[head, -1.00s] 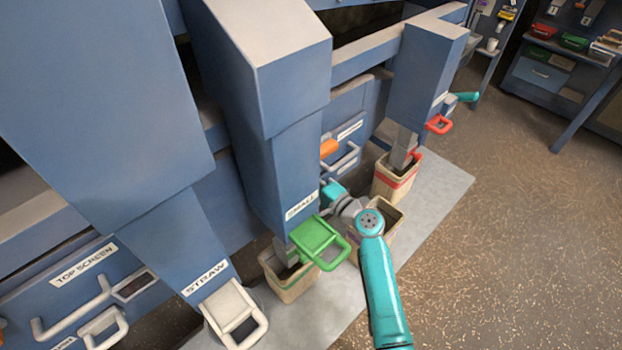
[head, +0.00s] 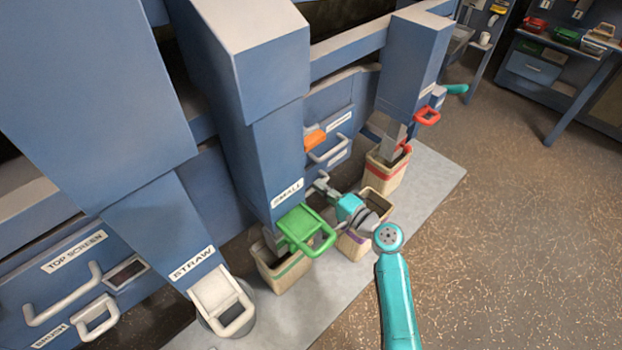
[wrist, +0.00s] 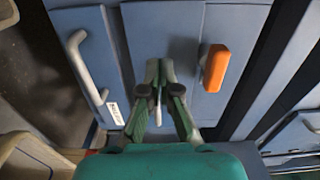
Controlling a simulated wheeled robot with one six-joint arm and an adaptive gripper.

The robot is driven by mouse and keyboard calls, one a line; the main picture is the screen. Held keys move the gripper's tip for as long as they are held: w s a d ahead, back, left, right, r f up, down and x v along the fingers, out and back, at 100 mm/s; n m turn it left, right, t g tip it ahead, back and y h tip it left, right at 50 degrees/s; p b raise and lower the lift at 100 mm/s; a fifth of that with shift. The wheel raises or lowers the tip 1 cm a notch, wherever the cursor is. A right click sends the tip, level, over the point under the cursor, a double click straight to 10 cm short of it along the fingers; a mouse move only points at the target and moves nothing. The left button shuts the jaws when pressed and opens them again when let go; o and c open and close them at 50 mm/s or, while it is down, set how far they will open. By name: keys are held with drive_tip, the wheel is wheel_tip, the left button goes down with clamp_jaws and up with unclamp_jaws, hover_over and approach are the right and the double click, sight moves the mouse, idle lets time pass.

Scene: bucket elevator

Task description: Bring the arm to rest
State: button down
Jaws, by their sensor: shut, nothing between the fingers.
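My arm (head: 396,290) is teal and reaches up from the bottom of the head view. It bends back left past the middle bin toward the blue machine. My gripper (wrist: 160,72) is shut and empty in the wrist view, its two fingers together in front of a blue panel (wrist: 165,30).
An orange handle (wrist: 215,68) and a grey bar handle (wrist: 84,66) flank my gripper. A green-striped bin (head: 283,273), a purple-striped bin (head: 353,246) and a red-striped bin (head: 386,172) stand below the chutes. Open floor (head: 510,250) lies to the right.

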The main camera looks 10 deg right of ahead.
drive_tip(key=shift+v, duration=2)
drive_tip(key=shift+s+f, duration=0.1)
drive_tip(key=s+d+f+n+h, duration=0.1)
drive_tip(key=s+f+h, duration=0.4)
drive_tip(key=s, duration=0.5)
drive_tip(key=s+d+f+h, duration=0.1)
drive_tip(key=s+f+h, duration=0.1)
drive_tip(key=s+f, duration=0.65)
drive_tip(key=s+d+r+n+h, duration=0.2)
drive_tip(key=s+r, duration=0.2)
drive_tip(key=s, duration=0.6)
drive_tip(key=s+d+r+n+h, duration=0.2)
drive_tip(key=s+r+n, duration=0.1)
drive_tip(key=s, duration=0.8)
drive_tip(key=s+r+n, duration=0.4)
drive_tip(key=s+r, duration=0.4)
drive_tip(key=r, duration=0.2)
drive_tip(key=shift+r+n, duration=0.4)
drive_tip(key=shift+a, duration=0.1)
